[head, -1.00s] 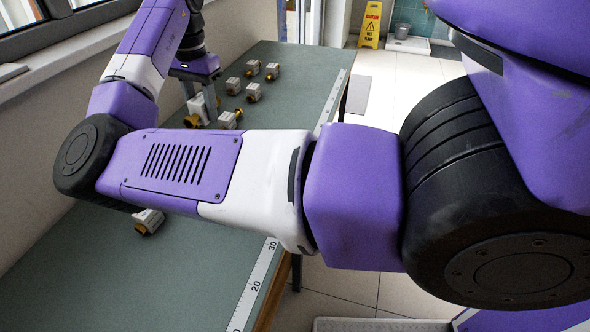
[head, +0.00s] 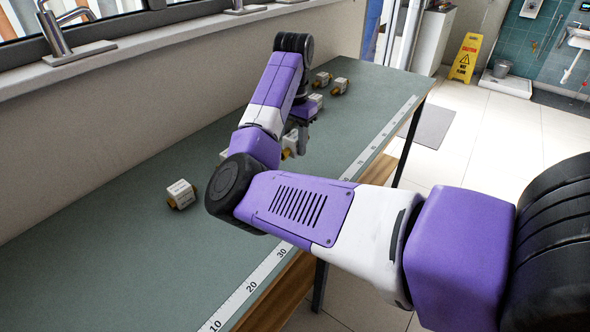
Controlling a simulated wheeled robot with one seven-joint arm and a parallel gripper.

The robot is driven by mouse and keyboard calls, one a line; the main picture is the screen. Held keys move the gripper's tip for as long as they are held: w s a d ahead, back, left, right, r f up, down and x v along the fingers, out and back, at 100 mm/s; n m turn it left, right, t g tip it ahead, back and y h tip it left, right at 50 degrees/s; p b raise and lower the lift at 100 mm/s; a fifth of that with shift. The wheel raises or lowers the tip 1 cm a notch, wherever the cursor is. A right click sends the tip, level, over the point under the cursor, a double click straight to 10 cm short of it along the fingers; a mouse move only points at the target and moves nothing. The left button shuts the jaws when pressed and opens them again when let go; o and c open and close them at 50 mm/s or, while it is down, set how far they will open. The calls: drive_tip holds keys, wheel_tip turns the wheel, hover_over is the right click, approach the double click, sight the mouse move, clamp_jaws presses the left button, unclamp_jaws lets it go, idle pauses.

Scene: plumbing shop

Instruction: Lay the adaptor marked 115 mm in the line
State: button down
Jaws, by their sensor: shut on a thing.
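Several white, box-shaped adaptors with brass ends lie on the green bench (head: 130,230). One stands alone at the left (head: 181,194), its small label too blurred to read. Another is mostly hidden behind my forearm (head: 223,155). Others lie farther back, one by the wrist (head: 316,100) and two beyond it (head: 322,78) (head: 341,85). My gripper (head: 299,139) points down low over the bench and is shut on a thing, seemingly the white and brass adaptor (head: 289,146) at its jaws. My arm partly hides the grip. No 115 mm marking is readable.
A ruler strip (head: 249,286) with numbers runs along the bench's front edge. A wall and window sill (head: 150,48) bound the back. Bare bench lies at the near left. A yellow caution sign (head: 466,57) and grey mat (head: 425,126) are on the floor beyond.

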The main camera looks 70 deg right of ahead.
sight(294, 135)
drive_tip(key=shift+f, duration=4.2)
drive_tip(key=c, duration=0.9)
unclamp_jaws()
drive_tip(key=shift+f, duration=0.15)
wheel_tip(294, 135, up, 12)
drive_tip(key=shift+r+p, duration=0.15)
drive_tip(key=shift+p, duration=0.15)
